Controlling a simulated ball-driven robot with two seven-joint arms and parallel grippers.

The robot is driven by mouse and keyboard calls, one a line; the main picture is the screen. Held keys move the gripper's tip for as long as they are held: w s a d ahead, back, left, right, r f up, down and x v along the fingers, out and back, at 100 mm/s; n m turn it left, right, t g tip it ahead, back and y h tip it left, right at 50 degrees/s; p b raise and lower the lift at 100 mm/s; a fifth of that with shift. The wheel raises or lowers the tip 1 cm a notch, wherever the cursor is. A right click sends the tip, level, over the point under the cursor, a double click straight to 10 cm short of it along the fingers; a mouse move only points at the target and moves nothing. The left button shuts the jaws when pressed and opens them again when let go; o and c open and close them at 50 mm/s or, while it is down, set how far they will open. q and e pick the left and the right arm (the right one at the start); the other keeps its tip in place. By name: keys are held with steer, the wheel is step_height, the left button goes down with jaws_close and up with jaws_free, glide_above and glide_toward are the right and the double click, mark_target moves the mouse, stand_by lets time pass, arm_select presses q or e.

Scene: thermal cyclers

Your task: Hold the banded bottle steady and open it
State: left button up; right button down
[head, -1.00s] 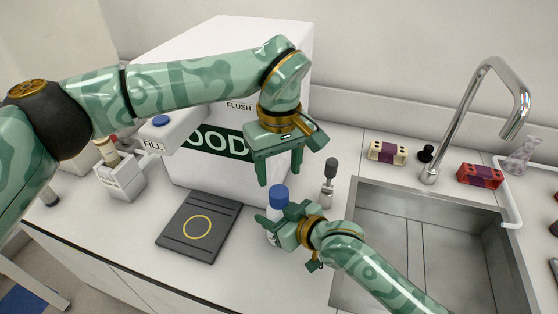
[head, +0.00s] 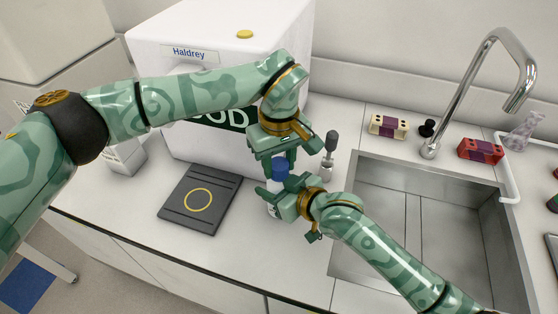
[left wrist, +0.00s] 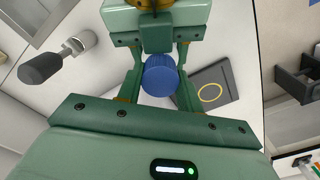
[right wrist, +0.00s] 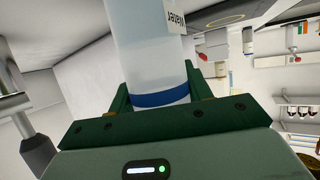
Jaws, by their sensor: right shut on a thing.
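The banded bottle (head: 272,210) stands upright on the bench with a blue cap (head: 280,168). In the right wrist view its clear body (right wrist: 150,45) shows a blue band and part of a label. My right gripper (head: 277,193) is shut on the bottle's body from the right, a finger on each side. My left gripper (head: 274,162) points down over the bottle from above. In the left wrist view the blue cap (left wrist: 160,76) lies between its two open fingers, with a narrow gap on each side. The lower bottle is partly hidden by the right gripper.
A dark grey plate with a yellow ring (head: 200,199) lies left of the bottle. A white machine (head: 205,60) stands behind. The sink (head: 415,230) is to the right, with racks (head: 388,126) beyond.

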arm_select(q)
steer(key=n, duration=1)
steer(key=o, duration=1.1)
steer(key=shift+r, duration=0.1)
